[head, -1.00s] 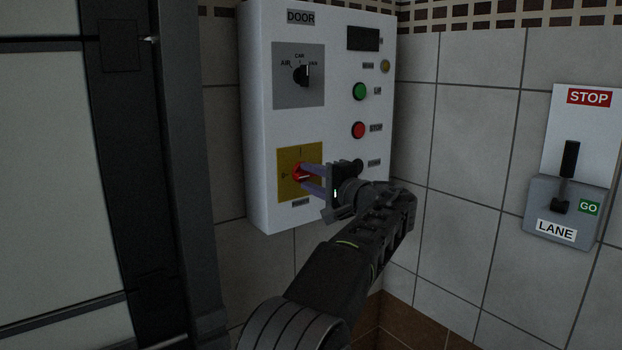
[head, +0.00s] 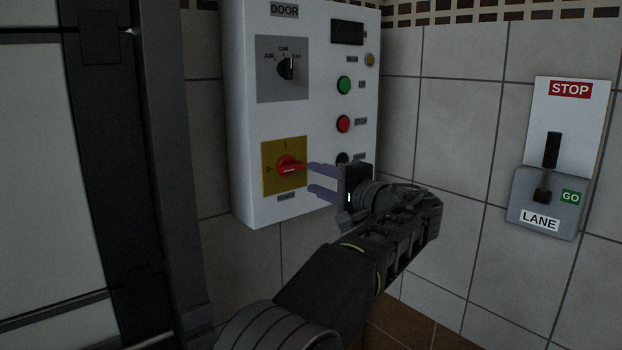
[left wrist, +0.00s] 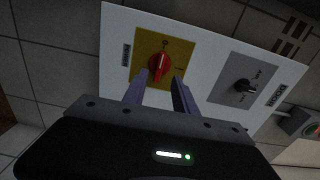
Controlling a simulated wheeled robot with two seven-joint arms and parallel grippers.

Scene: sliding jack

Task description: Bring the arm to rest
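My left gripper (head: 311,177) is open and empty, its two purple fingers spread apart just right of the red power knob (head: 289,166). The knob sits on a yellow plate (head: 270,184) low on the white DOOR panel; its handle lies level in the head view. In the left wrist view, the red knob (left wrist: 158,67) shows beyond and between the two fingertips (left wrist: 158,80), with nothing held. In the head view a fingertip comes close to the knob's right end; I cannot tell the exact gap. My right gripper is not in view.
The white DOOR panel (head: 330,60) also carries a black selector (head: 287,68), a green button (head: 344,85) and a red button (head: 343,123). A LANE lever box (head: 553,190) is on the tiled wall at right. A dark door frame (head: 170,150) stands at left.

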